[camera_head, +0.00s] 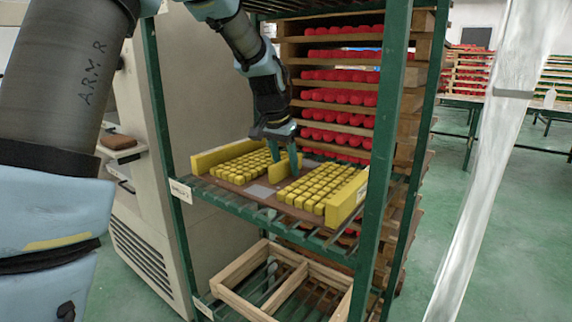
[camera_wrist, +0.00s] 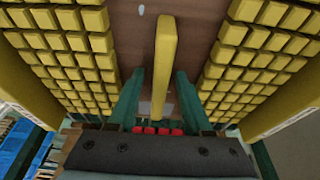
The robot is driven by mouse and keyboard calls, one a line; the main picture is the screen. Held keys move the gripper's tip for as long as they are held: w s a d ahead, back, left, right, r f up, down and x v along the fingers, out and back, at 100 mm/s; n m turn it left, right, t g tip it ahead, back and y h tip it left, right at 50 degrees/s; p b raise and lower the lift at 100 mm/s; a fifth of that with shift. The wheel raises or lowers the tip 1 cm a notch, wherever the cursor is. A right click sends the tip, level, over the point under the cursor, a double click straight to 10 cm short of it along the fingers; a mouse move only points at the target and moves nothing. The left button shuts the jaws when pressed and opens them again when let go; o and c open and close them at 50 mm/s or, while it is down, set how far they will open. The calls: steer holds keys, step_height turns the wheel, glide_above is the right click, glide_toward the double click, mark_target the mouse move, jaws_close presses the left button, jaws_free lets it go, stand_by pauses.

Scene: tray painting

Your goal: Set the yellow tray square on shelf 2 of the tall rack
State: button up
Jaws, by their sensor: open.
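The yellow tray has a brown base (camera_head: 259,190), yellow end walls (camera_head: 347,197) and two blocks of small yellow cubes. It lies on a green slatted shelf (camera_head: 262,212) of the tall rack (camera_head: 170,130), looking flat and roughly in line with the front rail. A label hangs at that shelf's left front, too small to read surely. My gripper (camera_head: 285,157) is open at the tray's middle. In the wrist view, its fingers (camera_wrist: 160,72) stand on either side of the yellow centre bar (camera_wrist: 163,50), with gaps on both sides.
A wooden crate (camera_head: 232,300) with dividers stands on the shelf below. Stacked wooden trays of red pieces (camera_head: 340,101) stand behind the rack. The rack's green front right post (camera_head: 383,150) crosses close to the tray's right end. A beige cabinet (camera_head: 140,215) stands at left.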

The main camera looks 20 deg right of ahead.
mark_target(282, 161)
steer(key=v, duration=0.3)
steer(key=shift+s+a+r, duration=0.15)
steer(key=shift+a+r, duration=0.1)
steer(key=shift+a, duration=0.1)
steer(key=s+a, duration=0.2)
steer(key=a, duration=0.1)
steer(key=s+a, duration=0.1)
steer(key=a, duration=0.2)
steer(key=s+a, duration=0.2)
steer(key=a, duration=0.1)
steer(key=shift+s+a+f+b, duration=0.1)
steer(key=shift+s+a+b, duration=0.2)
steer(key=shift+a+b, duration=0.1)
steer(key=s+a+f+n+y, duration=0.1)
steer(key=a+f+n, duration=0.2)
steer(key=a, duration=0.5)
steer(key=s+a+f+n+y, duration=0.1)
steer(key=a+f+n, duration=0.3)
steer(key=a, duration=0.5)
steer(key=s+a+f+n, duration=0.2)
steer(key=a+f+n, duration=0.2)
steer(key=a, duration=0.4)
steer(key=shift+s+a+f+y, duration=0.2)
steer(key=shift+s+f+y, duration=0.1)
steer(key=shift+s+y, duration=0.1)
step_height(282, 161, up, 18)
steer(key=p, duration=1.8)
